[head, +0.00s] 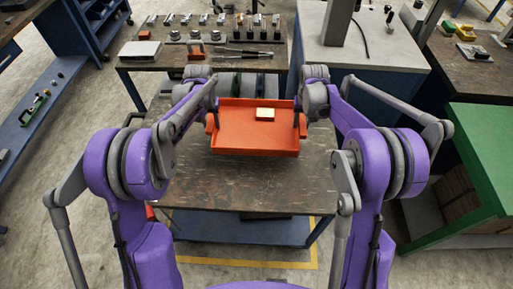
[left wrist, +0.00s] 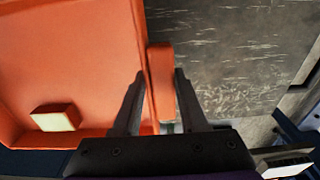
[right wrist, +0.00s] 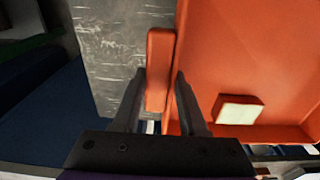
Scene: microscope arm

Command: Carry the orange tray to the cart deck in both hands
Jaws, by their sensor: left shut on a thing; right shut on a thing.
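The orange tray (head: 254,135) is between my two grippers in the head view, with a small cream-topped block (head: 265,113) in it. My left gripper (head: 214,114) is shut on the handle at the tray's left side; the left wrist view shows this handle (left wrist: 161,80) between the fingers. My right gripper (head: 299,116) is shut on the right-side handle, which shows between the fingers in the right wrist view (right wrist: 158,70). The dark, worn cart deck (head: 250,185) lies under the tray. The tray looks raised above it, but the gap is hard to judge.
Behind the deck, a workbench (head: 215,61) carries several small tools and metal parts. A grey-topped cabinet (head: 375,55) stands at the back right. A green-topped unit (head: 485,150) is at the right. The front part of the deck is clear.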

